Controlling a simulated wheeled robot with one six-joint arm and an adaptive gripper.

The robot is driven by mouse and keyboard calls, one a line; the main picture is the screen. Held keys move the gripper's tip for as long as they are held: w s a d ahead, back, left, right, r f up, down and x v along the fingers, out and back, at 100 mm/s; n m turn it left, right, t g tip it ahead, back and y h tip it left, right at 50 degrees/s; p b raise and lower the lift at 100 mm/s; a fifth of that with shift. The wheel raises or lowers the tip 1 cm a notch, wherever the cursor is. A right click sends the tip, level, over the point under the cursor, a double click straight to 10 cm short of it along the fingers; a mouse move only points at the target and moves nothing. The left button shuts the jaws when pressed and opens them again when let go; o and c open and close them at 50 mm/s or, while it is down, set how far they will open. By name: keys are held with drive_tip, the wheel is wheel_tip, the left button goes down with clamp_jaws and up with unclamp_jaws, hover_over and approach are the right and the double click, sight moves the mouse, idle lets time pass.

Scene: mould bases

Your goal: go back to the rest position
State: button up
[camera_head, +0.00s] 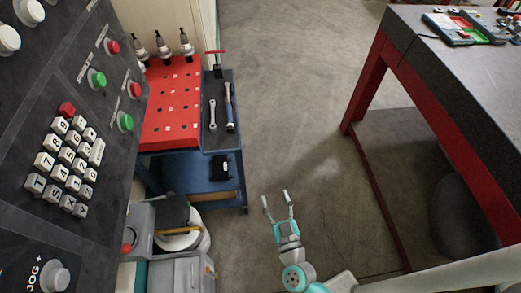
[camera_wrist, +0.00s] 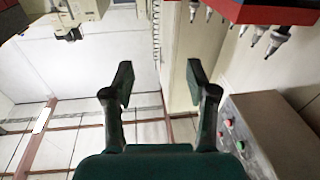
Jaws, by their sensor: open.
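My gripper (camera_head: 277,207) is open and empty in the head view, above the bare floor between the tool cart and the table. Its two fingers point away from me, toward the top of the picture. In the wrist view my gripper (camera_wrist: 158,85) shows two dark fingers standing well apart. Nothing is between them and they touch nothing.
A control panel (camera_head: 75,110) with buttons fills the left. Beside it stands a cart with a red top (camera_head: 172,105) and a wrench (camera_head: 212,115). A red-framed table (camera_head: 440,90) stands at right. The floor (camera_head: 290,90) between is clear.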

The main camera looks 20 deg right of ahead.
drive_tip(key=s+r+g+y, duration=0.1)
drive_tip(key=s+r, duration=0.3)
drive_tip(key=s, duration=0.4)
drive_tip(key=s+r+n+g+y, duration=0.1)
drive_tip(key=s+r, duration=0.3)
drive_tip(key=s, duration=0.5)
drive_tip(key=s+r+g+y, duration=0.1)
drive_tip(key=s+r, duration=0.3)
drive_tip(key=s, duration=0.5)
drive_tip(key=shift+s+a+r+g, duration=0.2)
drive_tip(key=shift+a+r+g, duration=0.15)
drive_tip(key=shift+g, duration=0.05)
